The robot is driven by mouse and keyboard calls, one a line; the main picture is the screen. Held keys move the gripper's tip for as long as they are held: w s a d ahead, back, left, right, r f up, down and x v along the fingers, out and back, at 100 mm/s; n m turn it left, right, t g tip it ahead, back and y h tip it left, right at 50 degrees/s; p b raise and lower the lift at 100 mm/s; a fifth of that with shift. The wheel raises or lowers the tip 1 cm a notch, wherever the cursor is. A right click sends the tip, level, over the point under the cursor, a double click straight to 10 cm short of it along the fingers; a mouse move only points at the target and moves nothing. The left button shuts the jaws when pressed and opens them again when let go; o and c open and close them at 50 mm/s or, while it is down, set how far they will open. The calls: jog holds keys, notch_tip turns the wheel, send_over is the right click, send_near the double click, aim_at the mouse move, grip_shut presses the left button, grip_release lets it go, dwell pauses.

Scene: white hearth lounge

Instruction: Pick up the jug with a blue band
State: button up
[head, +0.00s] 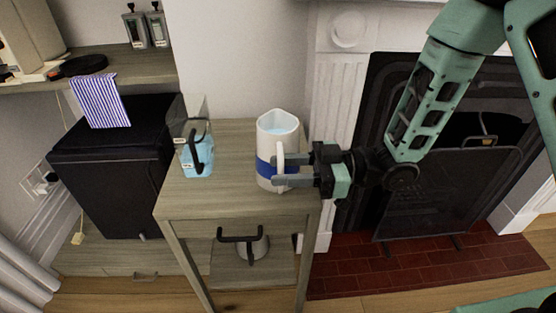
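The jug with a blue band (265,145) is white and stands upright on the small wooden side table (236,208), near its right edge. Its inside looks pale blue. Its handle (281,158) faces the camera, slightly to the right. My gripper (279,170) reaches in from the right at the level of the blue band. Its two fingers are apart, with a gap between them, and their tips are at the handle. I cannot tell whether they touch it. The fingers hide part of the handle and band.
A clear jug with blue contents and a black handle (197,155) stands left on the same table. A metal pot with a dark handle (254,246) is on the lower shelf. A black box (110,170) stands left, the dark fireplace (420,190) right.

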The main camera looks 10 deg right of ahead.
jog(key=shift+a, duration=1.45)
grip_shut()
jog(key=shift+r, duration=0.15)
